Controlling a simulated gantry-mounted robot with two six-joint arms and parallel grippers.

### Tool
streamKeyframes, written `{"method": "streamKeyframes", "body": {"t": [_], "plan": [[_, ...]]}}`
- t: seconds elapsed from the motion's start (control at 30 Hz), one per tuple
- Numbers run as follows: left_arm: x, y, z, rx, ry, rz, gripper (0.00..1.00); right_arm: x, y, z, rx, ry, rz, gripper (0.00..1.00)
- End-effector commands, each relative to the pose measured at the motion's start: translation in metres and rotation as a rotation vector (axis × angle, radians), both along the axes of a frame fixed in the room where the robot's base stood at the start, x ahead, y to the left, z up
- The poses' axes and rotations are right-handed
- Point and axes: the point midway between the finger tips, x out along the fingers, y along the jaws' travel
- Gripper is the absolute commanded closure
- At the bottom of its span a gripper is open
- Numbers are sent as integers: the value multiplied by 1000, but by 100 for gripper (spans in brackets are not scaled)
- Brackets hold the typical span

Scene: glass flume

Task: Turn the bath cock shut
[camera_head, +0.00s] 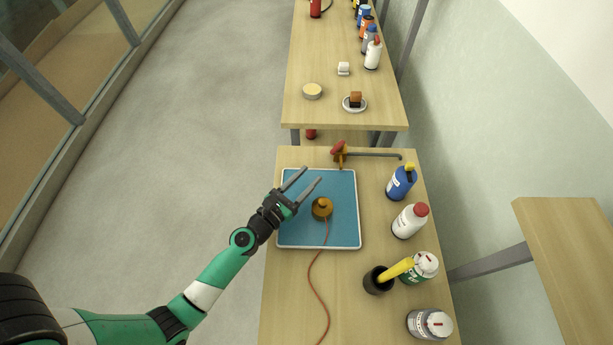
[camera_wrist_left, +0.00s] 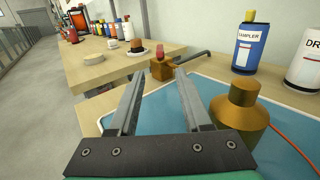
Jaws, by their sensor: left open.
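The bath cock (camera_head: 340,155) is a brass body with a red handle (camera_head: 338,146) at the far edge of the near table, just beyond the blue tray. A grey pipe (camera_head: 375,154) runs from it to the right. In the left wrist view the cock (camera_wrist_left: 161,69) shows ahead of my fingers, its red handle (camera_wrist_left: 160,51) on top. My left gripper (camera_head: 312,174) is open and empty above the tray's far left part, short of the cock and apart from it. It also shows in the left wrist view (camera_wrist_left: 157,74). My right gripper is not in view.
The blue tray (camera_head: 290,225) holds a brass weight-like piece (camera_head: 322,208) with a red cord (camera_head: 314,275), close to the gripper. Bottles (camera_head: 402,182) and a dark cup (camera_head: 377,281) line the table's right side. A second table (camera_head: 330,115) stands beyond.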

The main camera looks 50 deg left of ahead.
Motion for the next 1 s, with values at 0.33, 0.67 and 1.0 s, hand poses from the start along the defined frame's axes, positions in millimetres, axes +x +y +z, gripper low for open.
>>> {"method": "streamKeyframes", "body": {"t": [0.33,0.67,1.0], "plan": [[-1,-2,3,31,3,-7,51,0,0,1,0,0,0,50],[11,-42,55,1307,187,-229,51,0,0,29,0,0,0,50],[-2,-4,61,2870,587,-553,51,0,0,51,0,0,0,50]]}}
